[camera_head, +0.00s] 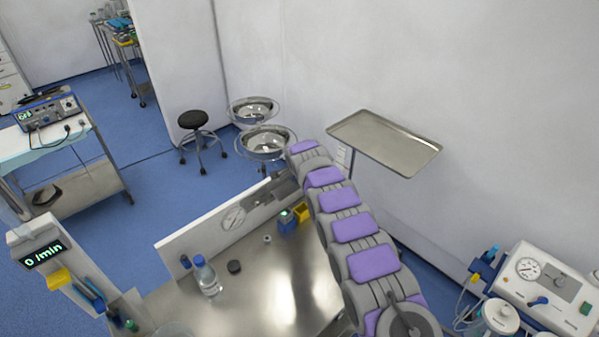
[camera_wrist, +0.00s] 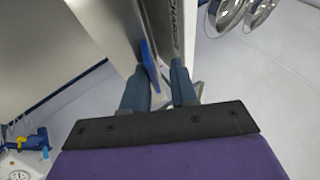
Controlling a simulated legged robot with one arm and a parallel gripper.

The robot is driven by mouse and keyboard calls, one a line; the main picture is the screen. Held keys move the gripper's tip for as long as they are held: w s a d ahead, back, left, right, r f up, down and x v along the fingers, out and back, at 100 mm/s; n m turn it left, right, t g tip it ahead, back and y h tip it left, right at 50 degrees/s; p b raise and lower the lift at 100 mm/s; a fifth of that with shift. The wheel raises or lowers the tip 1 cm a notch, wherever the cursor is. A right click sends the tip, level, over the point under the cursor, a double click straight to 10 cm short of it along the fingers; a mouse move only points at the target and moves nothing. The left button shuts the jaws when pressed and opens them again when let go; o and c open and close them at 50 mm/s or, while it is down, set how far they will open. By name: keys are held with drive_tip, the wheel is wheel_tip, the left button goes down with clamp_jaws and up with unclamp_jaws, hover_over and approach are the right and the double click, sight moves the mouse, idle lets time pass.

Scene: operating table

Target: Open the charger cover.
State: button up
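In the wrist view, the two grey-blue fingers of my gripper (camera_wrist: 159,72) stand apart with a gap between them. A grey-white box-like panel (camera_wrist: 170,22) with partly readable dark lettering, like "CHARG", is just ahead of the fingertips. A blue strip, perhaps the cover's edge or handle (camera_wrist: 151,64), runs down from the panel into the gap, nearer the left finger. I cannot tell whether a finger touches it. The cover looks closed, but its far side is hidden. In the head view, a small white box (camera_head: 342,156) shows partly behind my arm; my gripper is hidden there.
A metal tray (camera_head: 385,142) stands close to the right of my arm. Two steel basins (camera_head: 264,143) and a black stool (camera_head: 193,119) are to its left. A metal worktop (camera_head: 262,290) with a bottle (camera_head: 207,276) is below. The white wall (camera_head: 400,60) is behind.

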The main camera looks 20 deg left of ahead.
drive_tip(key=shift+o, duration=0.3)
drive_tip(key=shift+s+f, duration=0.1)
drive_tip(key=shift+s+r, duration=0.1)
drive_tip(key=shift+r, duration=0.3)
drive_tip(key=v, duration=1.6)
drive_tip(key=shift+r, duration=0.2)
drive_tip(key=shift+s+d, duration=0.1)
drive_tip(key=shift+d, duration=0.15)
